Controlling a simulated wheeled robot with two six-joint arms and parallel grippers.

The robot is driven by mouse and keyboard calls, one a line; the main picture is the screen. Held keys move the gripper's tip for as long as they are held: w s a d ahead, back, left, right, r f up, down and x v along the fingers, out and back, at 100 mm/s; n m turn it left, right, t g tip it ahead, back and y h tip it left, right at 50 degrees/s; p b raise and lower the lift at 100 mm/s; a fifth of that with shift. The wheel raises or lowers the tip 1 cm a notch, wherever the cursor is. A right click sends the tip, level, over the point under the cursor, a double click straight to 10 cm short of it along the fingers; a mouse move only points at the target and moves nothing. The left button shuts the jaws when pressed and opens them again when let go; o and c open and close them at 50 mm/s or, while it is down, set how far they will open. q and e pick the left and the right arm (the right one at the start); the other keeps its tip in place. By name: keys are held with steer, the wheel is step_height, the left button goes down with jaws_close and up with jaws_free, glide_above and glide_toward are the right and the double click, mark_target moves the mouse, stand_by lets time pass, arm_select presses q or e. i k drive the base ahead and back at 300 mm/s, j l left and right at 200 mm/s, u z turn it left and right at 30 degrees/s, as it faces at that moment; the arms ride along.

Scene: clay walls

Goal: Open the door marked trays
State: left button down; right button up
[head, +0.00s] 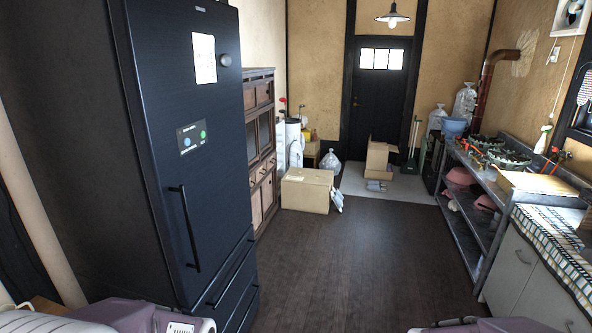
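I can read no "trays" marking on any door in view. A tall black refrigerator (205,160) stands close at the left, its door shut, with a long vertical handle (190,228), a white paper and a small label too small to read. Light grey cabinet doors (516,262) under the right-hand counter are shut, with small handles. A brown wooden cabinet (262,150) with doors and drawers stands beyond the refrigerator. A dark door (379,100) in the back wall is shut. Only mauve parts of my arms show at the bottom edge; neither gripper's fingers are in view.
A metal shelf bench (470,210) with pans and pink items lines the right. The dark wooden floor (350,260) in the middle is clear.

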mark_target(257, 197)
steer(key=i, duration=6.2)
steer(key=u, duration=3.75)
steer(key=l, duration=0.1)
